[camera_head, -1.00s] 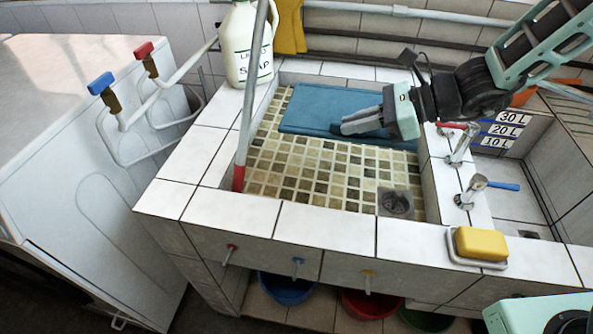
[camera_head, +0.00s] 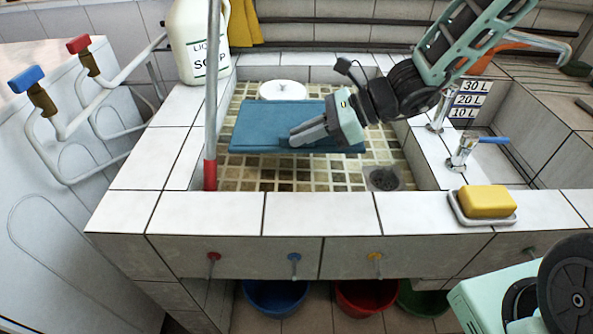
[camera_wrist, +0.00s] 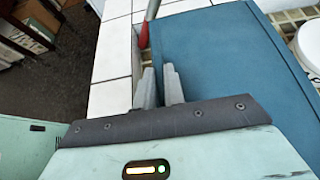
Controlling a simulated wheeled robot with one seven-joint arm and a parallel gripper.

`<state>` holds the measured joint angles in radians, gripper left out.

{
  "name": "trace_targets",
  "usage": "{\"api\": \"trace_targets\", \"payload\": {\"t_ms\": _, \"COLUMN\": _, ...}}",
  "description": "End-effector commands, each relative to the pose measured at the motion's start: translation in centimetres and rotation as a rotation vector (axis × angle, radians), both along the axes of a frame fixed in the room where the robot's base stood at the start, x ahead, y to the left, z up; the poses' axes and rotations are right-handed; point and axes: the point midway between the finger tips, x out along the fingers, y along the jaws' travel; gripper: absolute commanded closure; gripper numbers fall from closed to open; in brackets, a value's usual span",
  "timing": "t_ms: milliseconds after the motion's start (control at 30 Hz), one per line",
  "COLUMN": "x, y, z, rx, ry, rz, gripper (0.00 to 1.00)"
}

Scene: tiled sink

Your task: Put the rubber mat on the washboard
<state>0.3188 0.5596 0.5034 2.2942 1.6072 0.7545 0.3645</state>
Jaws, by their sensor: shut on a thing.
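The rubber mat appears as a flat blue rectangle (camera_head: 262,126) in the tiled basin in the head view. My gripper (camera_head: 306,136) is shut on it near its front edge, and the mat looks raised off the basin floor. In the wrist view the mat (camera_wrist: 225,55) spreads ahead and to the right of my fingers (camera_wrist: 160,90). The fingers are close together at the mat's edge. I cannot identify a washboard in these views.
A white round thing (camera_head: 283,90) lies at the back of the basin behind the mat. A drain (camera_head: 384,179) is at front right. A red-ended pole (camera_head: 211,120) stands at left. A soap jug (camera_head: 198,40), taps (camera_head: 462,152) and yellow soap (camera_head: 487,201) line the rim.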

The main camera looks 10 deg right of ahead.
Motion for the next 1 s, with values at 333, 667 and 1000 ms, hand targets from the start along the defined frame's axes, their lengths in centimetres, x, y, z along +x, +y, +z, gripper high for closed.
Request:
{"api": "trace_targets", "payload": {"t_ms": 333, "x": 0.0, "y": 0.1, "z": -5.7, "rx": 0.001, "ry": 0.002, "rz": 0.001, "gripper": 1.0}}
{"api": "trace_targets", "payload": {"t_ms": 667, "x": 0.0, "y": 0.0, "z": -9.4, "rx": 0.001, "ry": 0.002, "rz": 0.001, "gripper": 1.0}}
{"api": "trace_targets", "payload": {"t_ms": 1000, "x": 0.0, "y": 0.0, "z": -10.0, "rx": 0.001, "ry": -0.001, "rz": 0.0, "gripper": 1.0}}
